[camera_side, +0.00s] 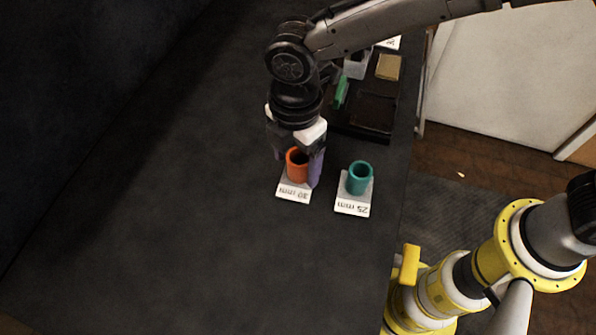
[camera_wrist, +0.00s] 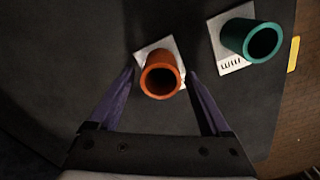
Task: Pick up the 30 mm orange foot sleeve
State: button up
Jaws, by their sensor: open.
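The orange foot sleeve (camera_side: 296,166) stands upright on a white label card (camera_side: 294,192) marked 30 mm. In the wrist view its open round top (camera_wrist: 161,80) faces the camera. My gripper (camera_side: 300,170) is open above and around the sleeve's sides, pointing down. In the wrist view the two purple fingers (camera_wrist: 160,80) reach to the left and right of the sleeve, with a visible gap on each side. In the side view one purple finger is just right of the sleeve; the other is mostly hidden.
A teal sleeve (camera_side: 359,177) stands on a card marked 25 mm (camera_side: 353,207), close to the right. A black tray (camera_side: 372,112) with a green piece (camera_side: 341,92) and a tan block (camera_side: 388,67) lies behind. A yellow and white arm (camera_side: 440,290) stands beyond the table's right edge.

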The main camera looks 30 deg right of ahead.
jog(key=shift+f, duration=0.5)
grip_shut()
